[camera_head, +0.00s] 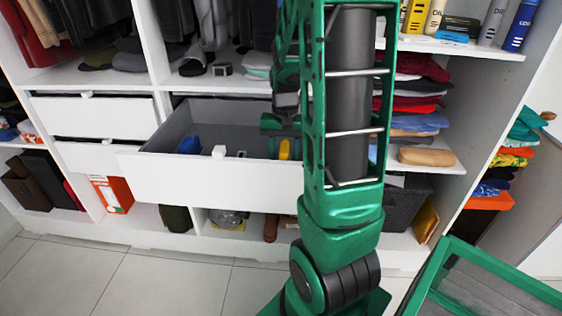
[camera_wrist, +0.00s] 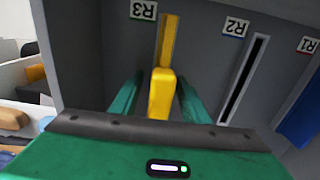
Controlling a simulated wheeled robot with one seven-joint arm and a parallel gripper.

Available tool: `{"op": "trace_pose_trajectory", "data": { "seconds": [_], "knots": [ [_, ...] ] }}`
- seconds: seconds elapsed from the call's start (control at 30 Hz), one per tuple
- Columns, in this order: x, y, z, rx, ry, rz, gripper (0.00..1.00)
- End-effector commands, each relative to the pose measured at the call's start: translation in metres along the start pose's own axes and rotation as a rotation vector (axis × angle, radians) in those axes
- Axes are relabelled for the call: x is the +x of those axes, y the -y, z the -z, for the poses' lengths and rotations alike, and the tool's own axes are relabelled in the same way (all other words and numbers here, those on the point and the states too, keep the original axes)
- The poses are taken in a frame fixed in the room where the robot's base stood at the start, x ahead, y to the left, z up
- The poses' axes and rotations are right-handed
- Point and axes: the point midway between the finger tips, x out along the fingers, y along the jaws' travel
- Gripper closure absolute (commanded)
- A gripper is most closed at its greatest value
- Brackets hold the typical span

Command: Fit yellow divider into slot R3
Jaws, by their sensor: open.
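The yellow divider (camera_wrist: 161,92) stands in the drawer at the slot under the R3 label (camera_wrist: 143,10), in the wrist view. Its far, thinner part lines up with that slot. It also shows as a small yellow piece in the head view (camera_head: 284,149). My gripper (camera_wrist: 158,97) is open, with one green finger on each side of the divider and a visible gap on both sides. How deep the divider sits is hidden. The open drawer (camera_head: 215,178) has a white front and grey inside. My arm covers its right part in the head view.
Slot R2 (camera_wrist: 243,80) is empty, right of R3 in the wrist view. A blue piece (camera_wrist: 302,119) stands near the R1 label (camera_wrist: 309,46). Folded clothes (camera_head: 425,110) fill shelves at the right. The floor (camera_head: 150,285) is clear.

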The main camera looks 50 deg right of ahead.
Motion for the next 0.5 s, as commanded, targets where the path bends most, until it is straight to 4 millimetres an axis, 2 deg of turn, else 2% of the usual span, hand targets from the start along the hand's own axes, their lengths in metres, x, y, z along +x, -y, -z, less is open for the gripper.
{"op": "trace_pose_trajectory", "data": {
  "seconds": [0.17,0.5],
  "knots": [
    [-0.023,0.001,0.001,-0.001,-0.004,0.002,0.58],
    [-0.084,0.001,0.001,-0.001,-0.004,0.002,0.58]
  ]
}}
